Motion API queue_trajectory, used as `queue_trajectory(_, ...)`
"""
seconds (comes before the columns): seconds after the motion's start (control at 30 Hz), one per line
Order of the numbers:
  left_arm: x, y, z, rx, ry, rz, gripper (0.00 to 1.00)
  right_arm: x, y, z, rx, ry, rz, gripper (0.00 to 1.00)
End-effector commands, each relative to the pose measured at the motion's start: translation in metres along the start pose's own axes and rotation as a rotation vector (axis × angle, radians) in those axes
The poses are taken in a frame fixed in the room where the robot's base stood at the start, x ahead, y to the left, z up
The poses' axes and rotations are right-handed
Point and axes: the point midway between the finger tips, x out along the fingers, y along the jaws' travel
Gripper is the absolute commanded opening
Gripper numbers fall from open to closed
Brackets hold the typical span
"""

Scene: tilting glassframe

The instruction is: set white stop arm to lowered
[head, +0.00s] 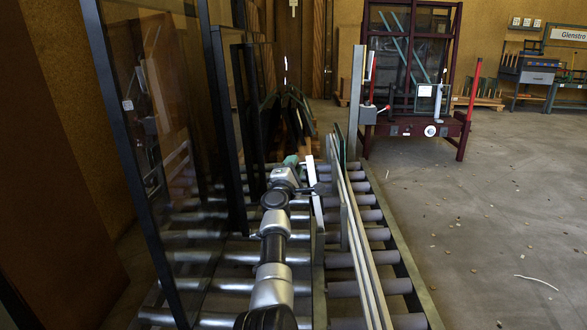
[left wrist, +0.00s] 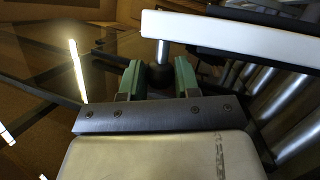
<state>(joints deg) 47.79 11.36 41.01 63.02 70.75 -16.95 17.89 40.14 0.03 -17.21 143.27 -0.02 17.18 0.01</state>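The white stop arm (head: 314,193) is a slim white bar among the rollers, just right of my left gripper (head: 291,162) in the head view. In the left wrist view the white bar (left wrist: 230,40) runs across the upper right, with a short metal stem (left wrist: 162,52) and a dark round knob (left wrist: 159,77) below its left end. The green fingers of my left gripper (left wrist: 158,82) stand apart, one on each side of the knob. Whether they press on it cannot be told. My right gripper is not in view.
Grey rollers (head: 350,259) lie under my left arm. A dark-framed glass pane (head: 150,130) stands close at left, and long pale upright bars (head: 360,240) stand at right. A dark red frame machine (head: 410,120) stands behind.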

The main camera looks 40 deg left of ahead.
Motion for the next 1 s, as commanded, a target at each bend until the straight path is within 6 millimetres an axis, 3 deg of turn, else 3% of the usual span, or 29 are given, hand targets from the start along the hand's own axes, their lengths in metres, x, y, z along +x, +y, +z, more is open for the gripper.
queue_trajectory(0.03,0.0,-0.001,0.0,0.0,0.0,-0.001,0.18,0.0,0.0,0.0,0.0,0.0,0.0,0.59)
queue_trajectory(0.17,0.0,-0.001,0.0,-0.001,0.0,-0.001,0.0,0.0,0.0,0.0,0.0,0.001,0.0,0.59)
queue_trajectory(0.57,0.004,0.0,0.013,0.046,-0.012,-0.02,0.0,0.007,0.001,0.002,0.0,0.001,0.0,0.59)
queue_trajectory(0.77,0.013,-0.001,0.04,0.158,-0.035,-0.059,0.0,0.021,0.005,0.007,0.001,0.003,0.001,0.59)
queue_trajectory(1.0,0.027,-0.013,0.087,0.357,-0.076,-0.128,0.0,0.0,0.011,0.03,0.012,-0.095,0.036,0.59)
